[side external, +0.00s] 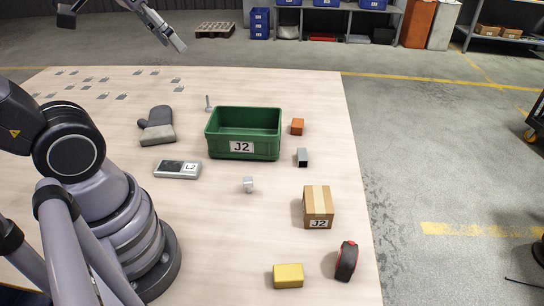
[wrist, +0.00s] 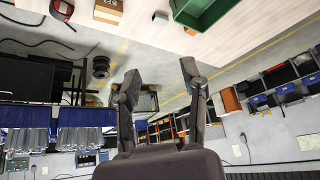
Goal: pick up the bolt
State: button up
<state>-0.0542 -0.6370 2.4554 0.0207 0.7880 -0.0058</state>
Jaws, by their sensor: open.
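A thin grey bolt (side external: 208,104) stands upright on the table, just left of the back left corner of the green bin in the side external view. It is not seen in the wrist view. My gripper (wrist: 160,70) is open and empty in the wrist view, its two dark fingers spread apart. In the side external view, parts of it show at the top left, cut off by the picture's edge. It is raised above the table, apart from the bolt.
The green bin (side external: 243,146) marked J2 stands beside the bolt. A grey glove (side external: 157,125) and an L2 device (side external: 177,169) lie nearby. A carton (side external: 318,207), yellow block (side external: 288,276) and tape measure (side external: 346,261) are nearer the front. Several small flat pieces lie at the back left.

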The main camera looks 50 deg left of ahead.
jog(key=w+a+n+t+y, duration=0.1)
jog(key=w+a, duration=0.3)
jog(key=w, duration=0.3)
jog(key=w+a+n+y, duration=0.1)
jog(key=w+a, duration=0.4)
jog(key=w, duration=0.2)
jog(key=n+t+y, duration=0.4)
jog(key=y, duration=0.1)
send_over(208, 109)
jog(key=s+d, duration=0.1)
jog(key=s, duration=0.1)
notch_tip(208, 109, down, 31)
jog(key=f, duration=0.6)
jog(key=shift+s+d, duration=0.15)
jog(key=shift+d, duration=0.05)
jog(key=shift+w+a+f, duration=0.5)
jog(key=shift+w+f, duration=0.2)
jog(key=shift+f, duration=0.05)
jog(key=shift+w+a+f, duration=0.2)
jog(key=shift+w+a, duration=0.1)
jog(key=shift+w, duration=0.2)
